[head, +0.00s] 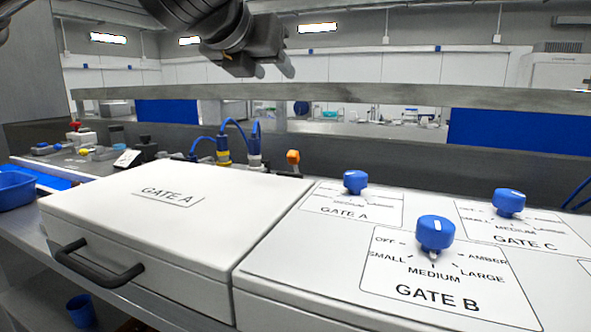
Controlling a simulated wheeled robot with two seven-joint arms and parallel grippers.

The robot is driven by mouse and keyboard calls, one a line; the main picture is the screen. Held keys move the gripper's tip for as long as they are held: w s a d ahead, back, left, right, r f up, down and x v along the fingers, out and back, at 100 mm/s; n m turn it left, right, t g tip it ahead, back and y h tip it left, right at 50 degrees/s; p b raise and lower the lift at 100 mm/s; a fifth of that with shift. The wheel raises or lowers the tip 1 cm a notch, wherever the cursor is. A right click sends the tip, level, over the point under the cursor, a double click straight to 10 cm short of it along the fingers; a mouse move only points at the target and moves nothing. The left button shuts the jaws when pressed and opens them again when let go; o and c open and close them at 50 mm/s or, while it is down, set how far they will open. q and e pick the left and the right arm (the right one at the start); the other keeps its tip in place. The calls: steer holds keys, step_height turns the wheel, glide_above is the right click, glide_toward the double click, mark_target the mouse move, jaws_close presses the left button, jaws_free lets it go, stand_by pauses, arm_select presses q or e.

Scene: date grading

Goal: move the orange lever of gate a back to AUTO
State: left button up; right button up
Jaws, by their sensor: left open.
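A small orange part (293,157), which looks like the orange lever, stands upright behind the far right corner of the white box lid marked GATE A (215,222). Its lower part is hidden by the lid, and no AUTO mark can be read near it. My left gripper (275,71) hangs in from the top of the view, open and empty, well above the lid and apart from the orange part. My right gripper is not in view.
To the right, a white panel (300,262) carries blue knobs for gate A (355,182), gate B (435,233) and gate C (508,202). Blue cables with connectors (254,145) rise left of the orange part. A black handle (95,268) is on the box front. A grey rail (400,95) crosses behind.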

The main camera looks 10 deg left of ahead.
arm_select(q)
steer(key=b, duration=1)
glide_toward(293, 153)
steer(key=shift+a+r, duration=0.1)
steer(key=shift+r, duration=0.5)
steer(key=shift+f+b, duration=0.6)
steer(key=shift+b, duration=0.15)
steer(key=shift+w, duration=0.1)
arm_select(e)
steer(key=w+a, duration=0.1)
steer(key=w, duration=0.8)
arm_select(q)
steer(key=p+x, duration=0.2)
steer(key=x, duration=0.8)
steer(key=shift+w+f, duration=0.2)
steer(key=shift+w, duration=0.1)
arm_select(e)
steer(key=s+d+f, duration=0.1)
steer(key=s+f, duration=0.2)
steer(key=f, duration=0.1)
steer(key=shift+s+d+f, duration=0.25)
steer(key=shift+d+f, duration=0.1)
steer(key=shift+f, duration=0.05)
arm_select(q)
steer(key=shift+c, duration=0.3)
jaws_close()
steer(key=shift+d, duration=0.2)
